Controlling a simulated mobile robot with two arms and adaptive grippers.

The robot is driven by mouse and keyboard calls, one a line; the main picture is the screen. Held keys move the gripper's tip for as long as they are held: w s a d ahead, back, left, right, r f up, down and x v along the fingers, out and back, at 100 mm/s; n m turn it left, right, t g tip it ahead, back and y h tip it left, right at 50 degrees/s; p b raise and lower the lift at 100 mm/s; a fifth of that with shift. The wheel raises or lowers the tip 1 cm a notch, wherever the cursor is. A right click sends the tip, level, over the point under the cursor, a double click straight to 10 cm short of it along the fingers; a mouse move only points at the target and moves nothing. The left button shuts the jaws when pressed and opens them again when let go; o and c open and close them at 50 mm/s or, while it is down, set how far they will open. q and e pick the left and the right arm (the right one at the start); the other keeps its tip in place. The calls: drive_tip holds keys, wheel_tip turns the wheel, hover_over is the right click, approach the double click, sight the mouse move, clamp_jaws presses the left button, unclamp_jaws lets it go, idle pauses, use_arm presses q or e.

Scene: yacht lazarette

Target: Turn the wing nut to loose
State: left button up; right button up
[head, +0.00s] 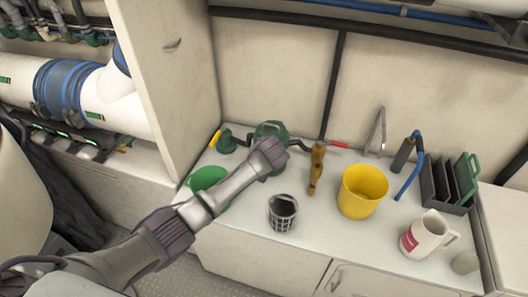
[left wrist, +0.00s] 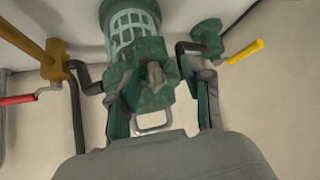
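A green strainer (head: 271,131) stands at the back of the white counter, partly hidden by my left gripper (head: 272,153). In the left wrist view the strainer (left wrist: 148,98) shows its green top part close up, with a pale cage-like section (left wrist: 132,28) beyond it. A small grey-brown knob (left wrist: 155,74), perhaps the wing nut, sits on the green part between my fingers. My left gripper (left wrist: 150,85) has its dark fingers apart on either side of the green part. I cannot tell whether they touch it. My right gripper is not in view.
Beside the strainer are a green valve with a yellow handle (head: 216,139), a brass fitting (head: 316,168) and a red lever (head: 338,144). A green bowl (head: 208,178), dark basket (head: 283,212), yellow bucket (head: 362,190), white jug (head: 428,234) and dark rack (head: 447,186) crowd the counter.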

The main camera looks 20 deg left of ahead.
use_arm(q)
drive_tip(key=shift+d, duration=0.15)
drive_tip(key=v, duration=1.2)
